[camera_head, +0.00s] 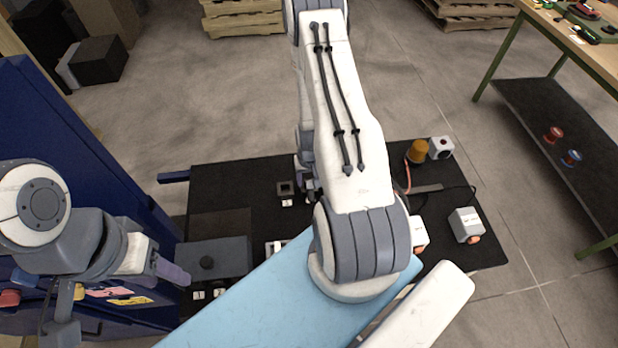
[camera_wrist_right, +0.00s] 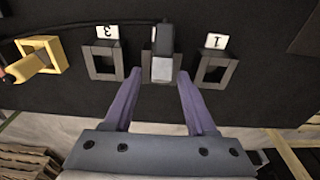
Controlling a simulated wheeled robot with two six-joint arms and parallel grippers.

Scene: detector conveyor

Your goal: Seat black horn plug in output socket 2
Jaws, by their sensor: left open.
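The black horn plug (camera_wrist_right: 162,42) sits at the middle socket (camera_wrist_right: 147,72), between the sockets labelled 3 (camera_wrist_right: 104,64) and 1 (camera_wrist_right: 214,69). The middle socket's label is not visible. The plug's lighter grey end covers most of the socket opening; how deep it sits I cannot tell. My right gripper (camera_wrist_right: 158,74) is open, its two purple fingertips apart on either side of the plug's end. My right arm hides most of this area in the head view, where one black socket (camera_head: 286,188) shows. My left gripper (camera_head: 172,271) is open at the left, away from the sockets.
A yellow plug in a yellow socket (camera_wrist_right: 58,52) is beside socket 3. A dark cable runs along the panel. An amber beacon (camera_head: 418,151), a white button box (camera_head: 440,148) and a grey-white box (camera_head: 466,225) stand right on the black table. A blue cabinet (camera_head: 75,150) is left.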

